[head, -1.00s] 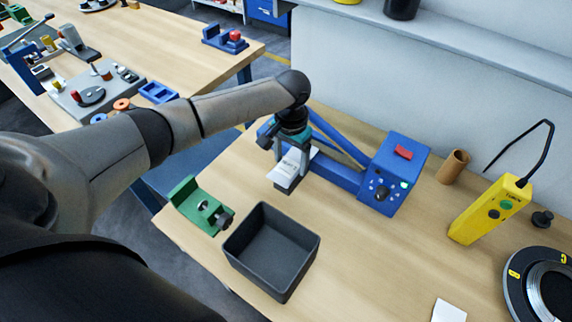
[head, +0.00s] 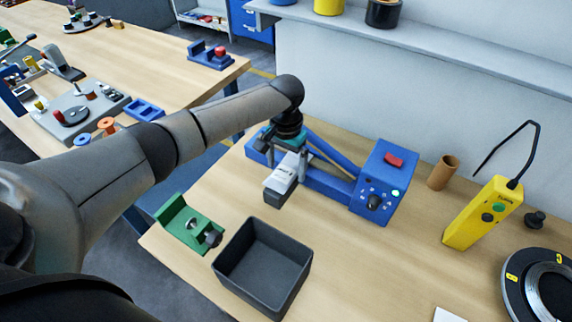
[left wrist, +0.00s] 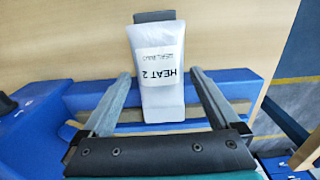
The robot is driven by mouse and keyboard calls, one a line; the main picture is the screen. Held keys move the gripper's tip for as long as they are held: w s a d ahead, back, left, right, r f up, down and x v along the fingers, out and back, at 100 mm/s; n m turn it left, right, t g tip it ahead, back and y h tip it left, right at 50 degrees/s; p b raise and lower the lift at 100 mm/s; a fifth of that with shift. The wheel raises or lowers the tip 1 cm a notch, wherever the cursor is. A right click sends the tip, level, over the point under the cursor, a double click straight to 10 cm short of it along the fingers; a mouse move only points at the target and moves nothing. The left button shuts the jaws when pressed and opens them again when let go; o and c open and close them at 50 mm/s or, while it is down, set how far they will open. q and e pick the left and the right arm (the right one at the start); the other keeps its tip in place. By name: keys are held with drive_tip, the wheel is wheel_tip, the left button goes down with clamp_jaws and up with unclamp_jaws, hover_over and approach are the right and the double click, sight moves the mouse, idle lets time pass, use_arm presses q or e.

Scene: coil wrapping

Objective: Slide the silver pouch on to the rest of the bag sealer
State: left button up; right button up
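The silver pouch (head: 284,172) is a pale packet with a printed label, which reads "HEAT 2" in the left wrist view (left wrist: 158,85). It lies over the dark grey rest (head: 274,199), whose bare end shows past the pouch in the left wrist view (left wrist: 154,16). The blue bag sealer (head: 378,181) stands behind it, with a red button and a lit green lamp. My left gripper (left wrist: 161,74) points down at the pouch. Its fingers stand either side of the pouch with a gap at each side. My right gripper is not in view.
An empty dark bin (head: 263,290) and a green fixture (head: 188,225) stand in front of the sealer. A cardboard tube (head: 443,173), a yellow tester (head: 483,214) and a round coil plate (head: 540,286) are to the right. Bare table lies right of the bin.

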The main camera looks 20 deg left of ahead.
use_arm(q)
wheel_tip(320, 180, up, 15)
drive_tip(key=shift+r+p, duration=0.15)
drive_tip(key=shift+p, duration=0.85)
